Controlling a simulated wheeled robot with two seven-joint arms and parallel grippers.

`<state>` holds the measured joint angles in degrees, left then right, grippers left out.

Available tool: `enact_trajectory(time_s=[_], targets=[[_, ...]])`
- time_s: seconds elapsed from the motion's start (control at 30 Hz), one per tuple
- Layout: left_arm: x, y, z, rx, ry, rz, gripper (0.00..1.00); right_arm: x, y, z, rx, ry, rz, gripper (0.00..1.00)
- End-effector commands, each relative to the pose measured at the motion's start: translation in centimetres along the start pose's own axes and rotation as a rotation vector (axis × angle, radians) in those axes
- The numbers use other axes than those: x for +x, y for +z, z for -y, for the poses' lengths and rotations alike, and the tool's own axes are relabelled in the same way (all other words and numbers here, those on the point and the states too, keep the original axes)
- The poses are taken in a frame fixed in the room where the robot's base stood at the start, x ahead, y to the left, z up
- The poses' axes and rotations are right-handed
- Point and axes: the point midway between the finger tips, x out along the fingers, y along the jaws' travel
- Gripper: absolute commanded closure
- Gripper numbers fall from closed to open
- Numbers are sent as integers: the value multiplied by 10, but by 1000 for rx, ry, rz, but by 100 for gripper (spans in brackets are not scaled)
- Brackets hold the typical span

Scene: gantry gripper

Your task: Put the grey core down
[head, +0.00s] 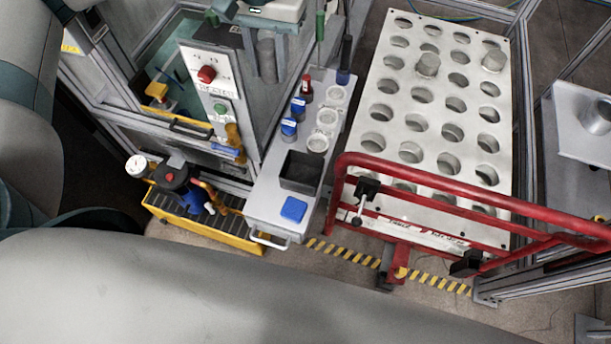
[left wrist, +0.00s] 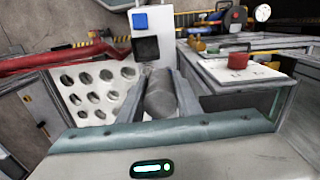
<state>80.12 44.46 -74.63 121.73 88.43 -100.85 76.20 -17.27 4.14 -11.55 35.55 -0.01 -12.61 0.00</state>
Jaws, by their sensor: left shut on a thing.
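My left gripper (head: 266,72) hangs at the top of the head view, with its fingers on both sides of the grey core (head: 267,50). The left wrist view shows the same core (left wrist: 160,92) held upright between the two fingers, with the jaws shut on it. The core is beside the machine's control panel and near the far end of the narrow cart; its height above surfaces is unclear. A white perforated rack (head: 375,95) stands to the right, with mostly empty round holes. Two other grey cores stand in it, one (head: 428,65) and another (head: 494,60). My right gripper is not in view.
The cart (head: 263,200) carries blue-capped jars, pale cups, a black bin (head: 301,172) and a blue box (head: 293,209). A red barrier (head: 440,178) crosses the rack's near side. The control panel (head: 200,60) has a red button. A yellow crate (head: 235,240) stands on the floor.

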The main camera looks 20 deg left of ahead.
Motion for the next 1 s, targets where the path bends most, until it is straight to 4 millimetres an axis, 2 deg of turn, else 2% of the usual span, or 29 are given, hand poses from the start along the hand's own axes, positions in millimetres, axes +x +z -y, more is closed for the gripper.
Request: enact_trajectory(time_s=[0.27,0.47,0.67,1.0], targets=[[3,-1,-1,7,1,0,89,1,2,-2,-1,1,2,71],[28,-6,-8,55,6,-1,89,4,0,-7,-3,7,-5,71],[80,-15,-22,155,14,-6,89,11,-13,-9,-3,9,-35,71],[189,-17,-45,344,18,-12,89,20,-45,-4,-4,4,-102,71]])
